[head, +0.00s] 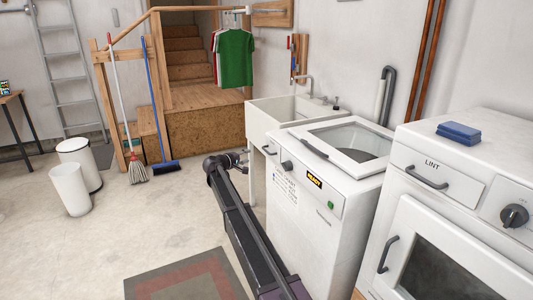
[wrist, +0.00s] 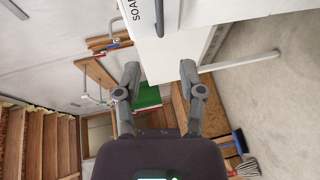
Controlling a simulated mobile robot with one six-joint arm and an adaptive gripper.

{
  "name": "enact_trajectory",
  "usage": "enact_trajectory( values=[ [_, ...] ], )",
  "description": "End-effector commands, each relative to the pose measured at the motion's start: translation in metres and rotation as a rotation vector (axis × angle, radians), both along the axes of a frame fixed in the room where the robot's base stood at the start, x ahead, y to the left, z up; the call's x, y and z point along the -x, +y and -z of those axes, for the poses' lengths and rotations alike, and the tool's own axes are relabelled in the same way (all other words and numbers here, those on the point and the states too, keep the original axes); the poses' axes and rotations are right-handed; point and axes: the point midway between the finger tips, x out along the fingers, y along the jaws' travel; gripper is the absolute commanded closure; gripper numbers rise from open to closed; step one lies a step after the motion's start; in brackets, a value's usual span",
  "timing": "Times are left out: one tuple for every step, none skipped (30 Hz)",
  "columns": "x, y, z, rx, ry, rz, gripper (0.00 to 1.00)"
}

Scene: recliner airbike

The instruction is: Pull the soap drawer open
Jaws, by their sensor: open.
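The soap drawer is in the white washing machine (head: 310,210). Its dark bar handle (head: 269,150) is at the upper left of the machine's front in the head view. In the wrist view the handle (wrist: 159,16) shows at the top edge, beside partly cut-off "SOA" lettering. The drawer looks shut, though little of its front shows. My gripper (head: 242,160) is just left of the handle in the head view. In the wrist view its two fingers (wrist: 160,72) are spread and empty, with the handle beyond the tips and roughly in line with the gap.
A white sink (head: 262,122) stands behind the washer. The dryer (head: 450,215) with a LINT drawer (head: 432,166) is to the right, with blue cloths (head: 459,132) on top. A mop (head: 137,172), a broom (head: 165,166) and white bins (head: 70,190) stand left. The floor between is clear.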

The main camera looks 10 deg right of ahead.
Motion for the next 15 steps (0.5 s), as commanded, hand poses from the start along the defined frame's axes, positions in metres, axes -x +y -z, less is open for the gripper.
enact_trajectory(
  values=[
    [0.0, -0.001, 0.0, 0.0, 0.0, 0.001, 0.49],
    [-0.001, -0.001, 0.0, 0.0, 0.0, 0.001, 0.49],
    [-0.002, -0.002, 0.001, 0.0, 0.0, 0.001, 0.49],
    [-0.002, -0.003, 0.001, 0.0, 0.0, 0.001, 0.49],
    [-0.004, -0.004, 0.001, -0.001, 0.001, 0.001, 0.49],
    [-0.005, -0.006, 0.002, -0.001, 0.0, 0.001, 0.49],
    [-0.006, -0.007, 0.002, -0.001, 0.0, 0.001, 0.49],
    [-0.008, -0.009, 0.003, -0.001, 0.0, 0.002, 0.49],
    [-0.01, -0.012, 0.004, -0.001, 0.0, 0.002, 0.49],
    [-0.012, -0.015, 0.004, -0.001, 0.0, 0.003, 0.49],
    [-0.014, -0.017, 0.005, -0.001, 0.0, 0.003, 0.49],
    [-0.018, -0.02, 0.006, -0.001, 0.0, 0.003, 0.49],
    [-0.02, -0.023, 0.007, -0.001, 0.0, 0.003, 0.49],
    [-0.023, -0.026, 0.007, -0.001, 0.0, 0.003, 0.49],
    [-0.027, -0.03, 0.009, -0.001, 0.0, 0.002, 0.49]
  ],
)
